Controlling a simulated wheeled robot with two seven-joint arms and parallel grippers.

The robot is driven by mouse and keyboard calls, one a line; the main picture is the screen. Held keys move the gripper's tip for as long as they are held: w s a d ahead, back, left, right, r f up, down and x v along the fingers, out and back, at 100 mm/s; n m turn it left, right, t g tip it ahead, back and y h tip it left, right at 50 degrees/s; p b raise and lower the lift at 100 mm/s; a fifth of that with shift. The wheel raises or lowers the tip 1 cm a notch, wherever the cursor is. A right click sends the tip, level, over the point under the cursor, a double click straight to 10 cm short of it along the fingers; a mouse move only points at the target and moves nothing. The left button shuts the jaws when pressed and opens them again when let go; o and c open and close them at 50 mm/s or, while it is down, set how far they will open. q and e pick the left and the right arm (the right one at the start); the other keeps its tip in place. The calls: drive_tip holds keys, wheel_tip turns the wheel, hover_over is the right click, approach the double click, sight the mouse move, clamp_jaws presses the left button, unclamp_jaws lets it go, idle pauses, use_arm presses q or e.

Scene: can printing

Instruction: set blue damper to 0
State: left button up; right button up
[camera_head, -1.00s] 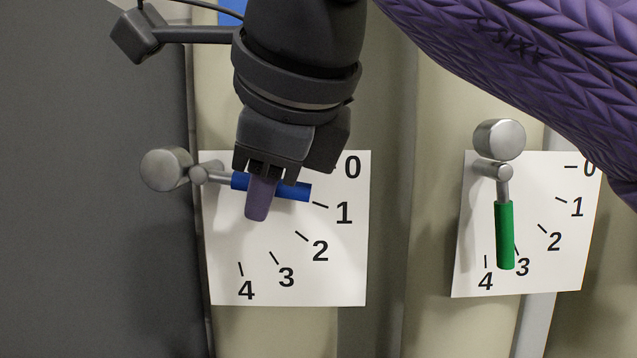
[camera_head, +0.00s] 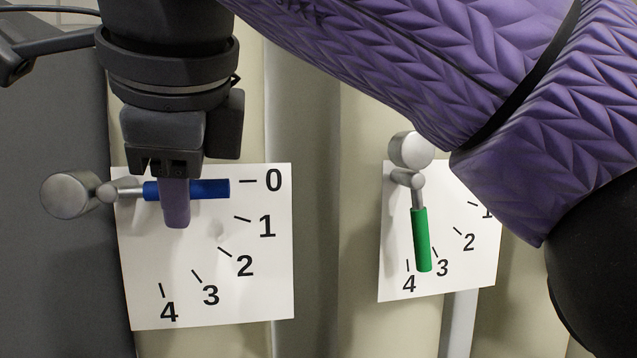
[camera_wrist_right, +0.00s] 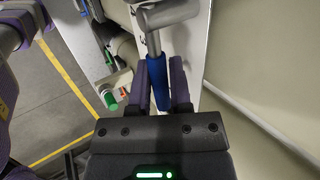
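The blue damper handle (camera_head: 212,188) lies level on its lever, and its tip lines up with the 0 mark of the white scale plate (camera_head: 205,310). The round metal pivot (camera_head: 70,194) is at its left end. My right gripper (camera_head: 175,212) comes from above, with its purple finger across the front of the handle. In the right wrist view the blue handle (camera_wrist_right: 157,82) lies between the two purple fingers of the right gripper (camera_wrist_right: 163,85), which look close on both sides; contact cannot be told for certain. My left gripper is not in view.
A green damper handle (camera_head: 422,240) hangs down near 3 on a second scale plate (camera_head: 390,285) at the right. My purple right arm crosses the upper right and covers part of that plate.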

drive_tip(key=shift+o, duration=0.5)
drive_tip(key=shift+a, duration=0.1)
drive_tip(key=s+d+r+b, duration=0.2)
drive_tip(key=s+d, duration=0.1)
drive_tip(key=s, duration=0.3)
drive_tip(key=s+d+r+b, duration=0.2)
drive_tip(key=s+d+b, duration=0.1)
drive_tip(key=s, duration=0.4)
drive_tip(key=shift+d, duration=0.65)
drive_tip(key=shift+r, duration=0.1)
